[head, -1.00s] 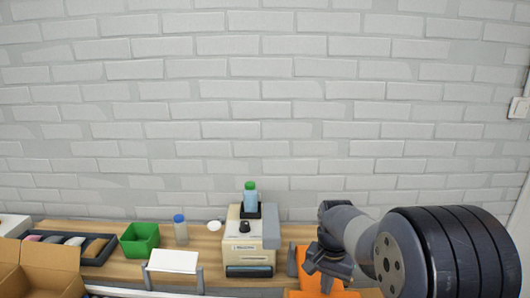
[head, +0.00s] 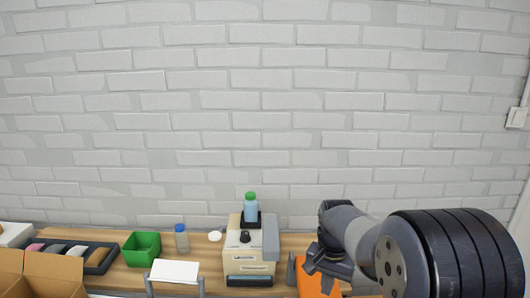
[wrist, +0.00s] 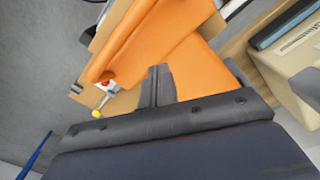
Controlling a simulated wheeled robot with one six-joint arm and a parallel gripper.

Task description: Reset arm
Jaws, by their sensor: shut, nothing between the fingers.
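My gripper (head: 328,264) is at the lower right of the head view, in front of an orange thing (head: 312,283) on the bench. In the wrist view my gripper (wrist: 160,75) shows as dark fingers close together, with nothing between them. The orange surface (wrist: 168,50) lies beyond the fingertips there. My arm covers the right part of the bench in the head view.
A beige machine (head: 248,262) with a green-capped bottle (head: 251,208) on top stands left of my gripper. Further left are a white-and-blue bottle (head: 181,240), a green bin (head: 141,247), a dark tray (head: 98,262) and a cardboard box (head: 55,270). A brick wall (head: 250,100) stands behind.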

